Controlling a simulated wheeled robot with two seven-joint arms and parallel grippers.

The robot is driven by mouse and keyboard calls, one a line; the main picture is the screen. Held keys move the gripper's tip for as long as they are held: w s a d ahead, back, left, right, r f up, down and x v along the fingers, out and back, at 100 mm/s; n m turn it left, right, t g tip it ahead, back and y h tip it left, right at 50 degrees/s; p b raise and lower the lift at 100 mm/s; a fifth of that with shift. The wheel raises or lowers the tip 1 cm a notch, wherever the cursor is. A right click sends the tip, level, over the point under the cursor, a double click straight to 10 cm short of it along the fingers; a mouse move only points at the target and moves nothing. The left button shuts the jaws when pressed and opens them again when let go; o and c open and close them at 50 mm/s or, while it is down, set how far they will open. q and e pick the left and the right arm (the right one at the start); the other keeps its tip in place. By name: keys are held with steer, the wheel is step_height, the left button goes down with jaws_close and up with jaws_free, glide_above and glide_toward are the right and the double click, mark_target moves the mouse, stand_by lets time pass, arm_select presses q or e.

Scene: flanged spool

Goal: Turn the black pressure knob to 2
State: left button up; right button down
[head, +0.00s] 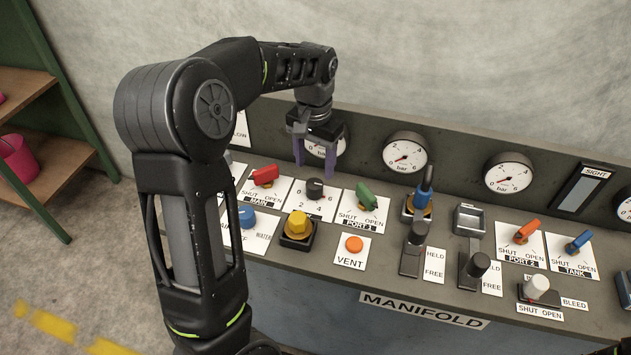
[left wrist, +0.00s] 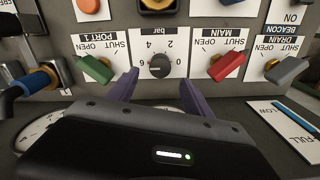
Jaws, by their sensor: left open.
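The black pressure knob (head: 315,188) sits on a white plate marked 0, 2, 4 and 6 on the panel. It also shows in the left wrist view (left wrist: 160,66), where the plate is upside down and reads "bar". I cannot tell which number the knob points to. My left gripper (head: 314,171) is open above and behind the knob, with its purple fingers pointing down. In the left wrist view, the fingertips (left wrist: 159,74) lie on either side of the knob, apart from it. My right gripper is not in view.
The red MAIN handle (head: 264,176) and green PORT 1 handle (head: 366,198) flank the knob closely. A yellow knob (head: 298,224) and orange VENT button (head: 354,244) lie in front. A row of gauges (head: 405,156) stands behind on the upright panel.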

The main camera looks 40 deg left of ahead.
mark_target(314, 183)
arm_select(q)
step_height(314, 183, down, 7)
steer(key=shift+f+p, duration=0.15)
steer(key=shift+p, duration=0.35)
jaws_close()
stand_by(0.4)
